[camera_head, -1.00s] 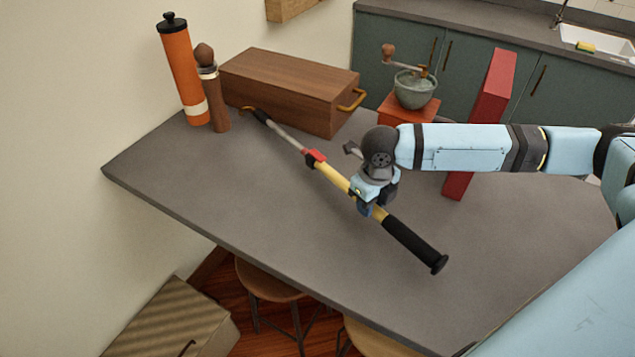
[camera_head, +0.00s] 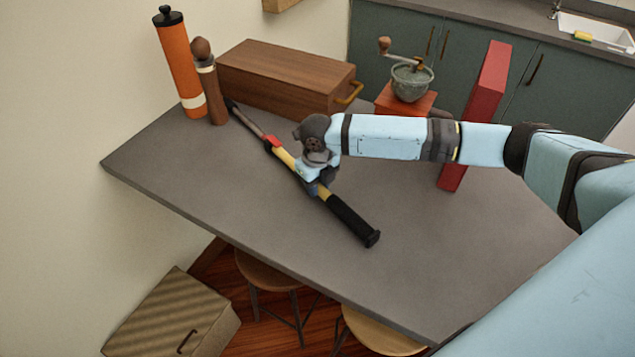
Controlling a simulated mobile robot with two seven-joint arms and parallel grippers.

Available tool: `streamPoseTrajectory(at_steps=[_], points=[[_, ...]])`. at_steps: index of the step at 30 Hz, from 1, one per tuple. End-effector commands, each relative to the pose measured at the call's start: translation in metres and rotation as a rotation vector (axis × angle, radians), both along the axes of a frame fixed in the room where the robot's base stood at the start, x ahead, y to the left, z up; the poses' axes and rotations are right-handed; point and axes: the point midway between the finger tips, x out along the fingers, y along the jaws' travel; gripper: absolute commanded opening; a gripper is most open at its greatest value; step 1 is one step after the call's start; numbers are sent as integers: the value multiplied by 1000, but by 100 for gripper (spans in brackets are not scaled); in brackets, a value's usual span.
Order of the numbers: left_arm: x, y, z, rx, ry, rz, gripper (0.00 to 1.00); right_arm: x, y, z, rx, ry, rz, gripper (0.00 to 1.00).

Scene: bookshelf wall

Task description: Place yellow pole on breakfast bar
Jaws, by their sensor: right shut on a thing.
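The yellow pole (camera_head: 284,157) has a black grip (camera_head: 349,217), a red collar and a thin grey end. It slants from the upper left to the lower right over the grey breakfast bar (camera_head: 440,265). My right gripper (camera_head: 318,188) is shut on the yellow pole near its middle, just above the black grip. The gripper hides that part of the pole. I cannot tell whether the pole touches the bar top or hangs slightly above it. My left gripper is not in view.
An orange bottle (camera_head: 180,65), a brown pepper mill (camera_head: 210,90) and a wooden box (camera_head: 285,78) stand along the back left. A grinder (camera_head: 411,80) on a red block and a tall red board (camera_head: 488,82) stand behind my arm. The bar's front is clear.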

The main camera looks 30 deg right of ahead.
Motion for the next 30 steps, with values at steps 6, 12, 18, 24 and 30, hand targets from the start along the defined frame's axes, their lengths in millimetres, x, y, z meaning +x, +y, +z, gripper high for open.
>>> streamPoseTrajectory(at_steps=[6,12,18,24,30], points=[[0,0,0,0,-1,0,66,-1,0,-1,-1,4,0,0],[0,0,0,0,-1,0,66,-2,0,-3,-2,5,0,52],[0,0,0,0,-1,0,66,-1,0,-2,-2,4,0,52],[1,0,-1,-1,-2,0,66,0,0,12,-1,1,0,52],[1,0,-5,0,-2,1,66,0,-1,53,-1,0,-1,52]])
